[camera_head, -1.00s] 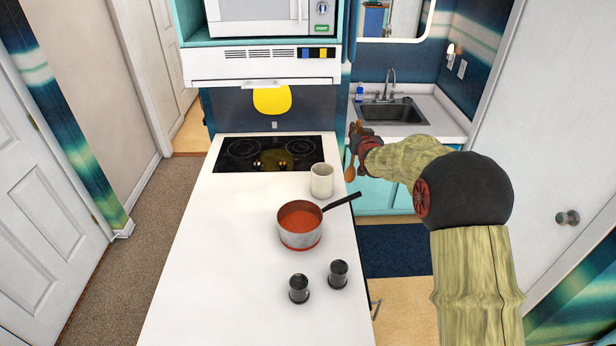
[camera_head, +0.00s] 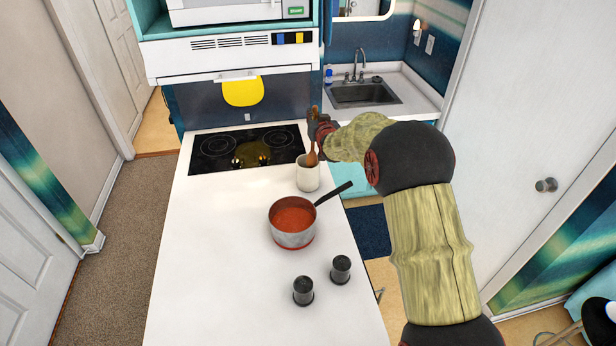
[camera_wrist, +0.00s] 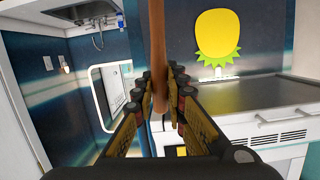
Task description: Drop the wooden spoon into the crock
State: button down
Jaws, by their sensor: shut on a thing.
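The wooden spoon (camera_head: 312,157) is held roughly upright in my gripper (camera_head: 317,124), right over the white crock (camera_head: 308,178). Its lower end is at the crock's mouth; I cannot tell how far inside it reaches. The crock stands on the white counter behind the saucepan. In the wrist view the spoon's brown shaft (camera_wrist: 158,55) runs between the fingers of my gripper (camera_wrist: 165,95), which are closed on it. The crock is not clearly seen in the wrist view.
A saucepan (camera_head: 293,234) of red sauce stands in front of the crock, its dark handle pointing back right. Two dark shakers (camera_head: 303,291) (camera_head: 341,269) stand nearer. The black cooktop (camera_head: 246,149) lies behind, and the sink (camera_head: 365,93) is at the back right. The counter's left side is clear.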

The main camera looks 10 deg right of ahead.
notch_tip(320, 180, down, 2)
jog(key=shift+w+a+f, duration=0.1)
jog(key=shift+f, duration=0.15)
notch_tip(320, 180, down, 8)
jog(key=b, duration=0.1)
jog(key=shift+r+b, duration=0.25)
jog(key=shift+b, duration=0.1)
jog(key=c, duration=1.7)
grip_release()
jog(key=shift+c, duration=0.2)
jog(key=v, duration=1.2)
